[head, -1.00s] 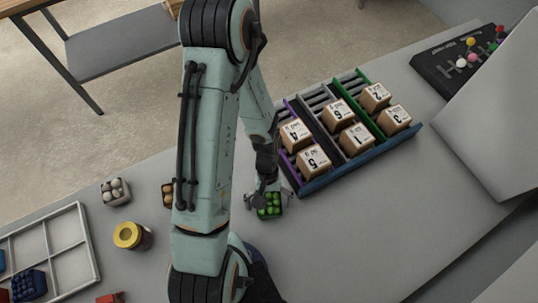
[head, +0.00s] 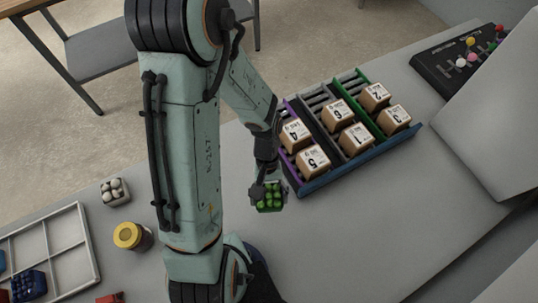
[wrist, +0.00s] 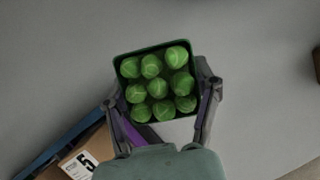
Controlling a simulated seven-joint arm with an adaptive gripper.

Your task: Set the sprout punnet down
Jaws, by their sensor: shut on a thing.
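The sprout punnet (head: 270,197) is a small dark green square tub filled with several round green sprouts. It also shows in the wrist view (wrist: 122,68), where its open top faces the camera. My gripper (head: 268,187) is shut on the punnet, with one finger on each side of it in the wrist view (wrist: 160,97). The punnet looks upright and appears to be held above the grey table, just left of the box rack; its exact height is hard to tell.
The rack (head: 345,165) with several numbered boxes (head: 313,158) stands close to the right. A punnet of whitish items (head: 115,192), a yellow-lidded jar (head: 130,236) and a white divided tray (head: 90,250) are at left. The table front right of my gripper (head: 370,230) is clear.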

